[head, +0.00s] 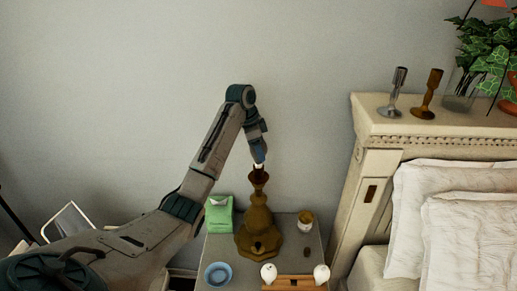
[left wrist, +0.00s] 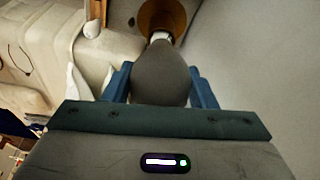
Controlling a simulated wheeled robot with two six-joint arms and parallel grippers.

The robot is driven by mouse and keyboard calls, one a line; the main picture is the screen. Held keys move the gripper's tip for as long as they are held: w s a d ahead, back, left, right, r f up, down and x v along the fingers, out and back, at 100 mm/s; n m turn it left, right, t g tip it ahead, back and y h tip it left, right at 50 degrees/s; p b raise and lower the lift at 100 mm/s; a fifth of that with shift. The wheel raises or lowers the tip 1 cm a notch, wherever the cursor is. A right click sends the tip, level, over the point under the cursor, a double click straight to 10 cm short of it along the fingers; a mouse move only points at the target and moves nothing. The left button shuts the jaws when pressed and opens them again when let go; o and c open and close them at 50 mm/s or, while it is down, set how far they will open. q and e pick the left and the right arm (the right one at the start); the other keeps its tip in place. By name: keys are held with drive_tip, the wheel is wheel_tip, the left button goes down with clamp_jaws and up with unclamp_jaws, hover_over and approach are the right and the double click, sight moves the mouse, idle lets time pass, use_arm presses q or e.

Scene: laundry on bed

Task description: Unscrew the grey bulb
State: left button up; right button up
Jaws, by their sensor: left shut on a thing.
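The grey bulb (left wrist: 160,75) sits between the two blue fingers of my left gripper (left wrist: 161,88) in the left wrist view. The gripper is shut on it. The bulb's pale base points at the brown lamp's socket (left wrist: 163,17); I cannot tell whether it is still threaded in. In the head view my left gripper (head: 259,152) points down over the top of the brown lamp (head: 258,222), which stands upright on the nightstand. Only a small pale bit shows between gripper and lamp there. My right gripper is not in view.
The nightstand (head: 294,249) holds a green tissue box (head: 219,215), a blue bowl (head: 217,274), a small jar (head: 305,220) and a wooden holder (head: 294,283) with two white bulbs. The bed's headboard (head: 375,150) rises on the right, with candlesticks (head: 396,93) on top.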

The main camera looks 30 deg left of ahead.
use_arm(q)
drive_tip(key=shift+n, duration=0.3)
drive_tip(key=shift+n+t+y, duration=0.3)
drive_tip(key=shift+n+y, duration=0.2)
drive_tip(key=shift+n, duration=1.2)
drive_tip(key=n+y, duration=0.1)
drive_tip(key=n, duration=0.2)
drive_tip(key=shift+n, duration=1.1)
drive_tip(key=shift+n+y, duration=0.4)
drive_tip(key=shift+n, duration=0.5)
